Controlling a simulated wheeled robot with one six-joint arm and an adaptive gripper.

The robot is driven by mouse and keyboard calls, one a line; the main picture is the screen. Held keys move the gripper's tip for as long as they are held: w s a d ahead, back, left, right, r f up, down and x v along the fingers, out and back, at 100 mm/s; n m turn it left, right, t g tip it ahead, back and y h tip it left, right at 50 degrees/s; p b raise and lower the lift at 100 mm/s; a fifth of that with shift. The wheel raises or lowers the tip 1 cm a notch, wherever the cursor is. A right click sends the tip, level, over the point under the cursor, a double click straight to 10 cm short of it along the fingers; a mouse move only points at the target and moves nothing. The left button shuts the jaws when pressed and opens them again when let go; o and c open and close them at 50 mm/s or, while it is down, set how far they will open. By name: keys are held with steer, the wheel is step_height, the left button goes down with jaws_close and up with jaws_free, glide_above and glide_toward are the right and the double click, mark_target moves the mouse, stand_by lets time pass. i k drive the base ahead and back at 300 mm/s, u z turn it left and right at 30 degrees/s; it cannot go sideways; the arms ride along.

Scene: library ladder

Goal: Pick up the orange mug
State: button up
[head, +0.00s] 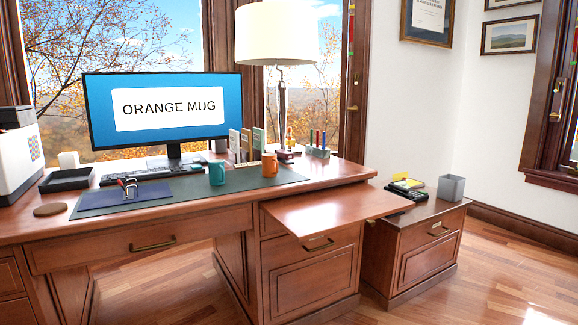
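The orange mug (270,165) stands upright on the desk, near the right end of the dark green desk mat (130,204). A teal mug (217,173) stands to its left on the same mat, with a clear gap between them. The monitor (165,108) behind reads "ORANGE MUG". My gripper is not in view.
A pull-out board (335,207) juts from the desk's right front. A low cabinet (415,250) stands at right. The wooden floor (500,270) in the right foreground is clear.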

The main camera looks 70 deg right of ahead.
mark_target(270, 163)
steer(key=z, duration=0.85)
steer(key=i, duration=0.75)
steer(key=z, duration=0.9)
